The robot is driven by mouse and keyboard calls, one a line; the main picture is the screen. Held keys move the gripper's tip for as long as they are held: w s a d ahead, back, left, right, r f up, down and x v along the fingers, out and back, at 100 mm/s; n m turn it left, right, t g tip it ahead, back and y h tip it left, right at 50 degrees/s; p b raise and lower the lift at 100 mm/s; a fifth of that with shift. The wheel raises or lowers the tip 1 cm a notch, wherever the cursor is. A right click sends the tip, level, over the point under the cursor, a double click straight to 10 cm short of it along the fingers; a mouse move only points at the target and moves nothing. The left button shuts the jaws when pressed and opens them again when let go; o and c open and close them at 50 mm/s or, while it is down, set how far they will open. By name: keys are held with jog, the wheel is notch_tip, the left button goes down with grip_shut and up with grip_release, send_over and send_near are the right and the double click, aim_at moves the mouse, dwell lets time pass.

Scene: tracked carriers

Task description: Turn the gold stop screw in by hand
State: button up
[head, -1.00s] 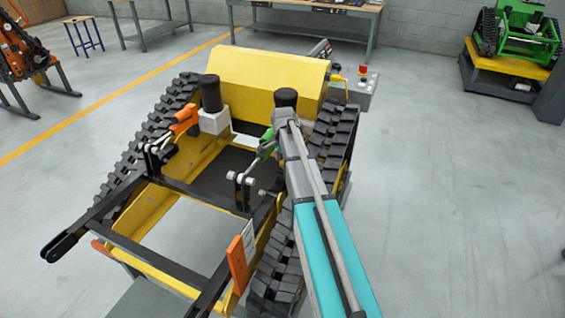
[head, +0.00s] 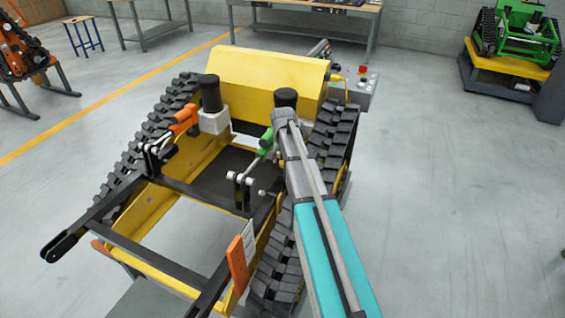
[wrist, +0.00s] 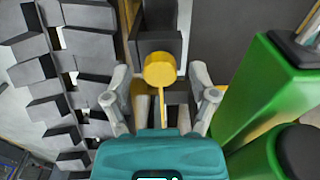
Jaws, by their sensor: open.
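The gold stop screw (wrist: 160,68) shows in the wrist view as a round gold head with a thin gold stem running towards my gripper's palm. It lies in front of a dark block (wrist: 156,45). My gripper (wrist: 162,86) is open, one grey finger on each side of the screw. Gaps show between the fingers and the gold head, so it is not gripped. In the head view my arm hides the screw and my gripper.
A large green part (wrist: 245,95) stands close right of my gripper in the wrist view. Black track (wrist: 60,70) lies close on the left.

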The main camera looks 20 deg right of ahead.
jog(key=n, duration=0.5)
jog(key=shift+c, duration=0.2)
dwell(0.3)
jog(key=c, duration=0.9)
jog(key=m, duration=0.3)
jog(key=shift+m, duration=0.4)
jog(key=m, duration=0.3)
jog(key=shift+m, duration=1.4)
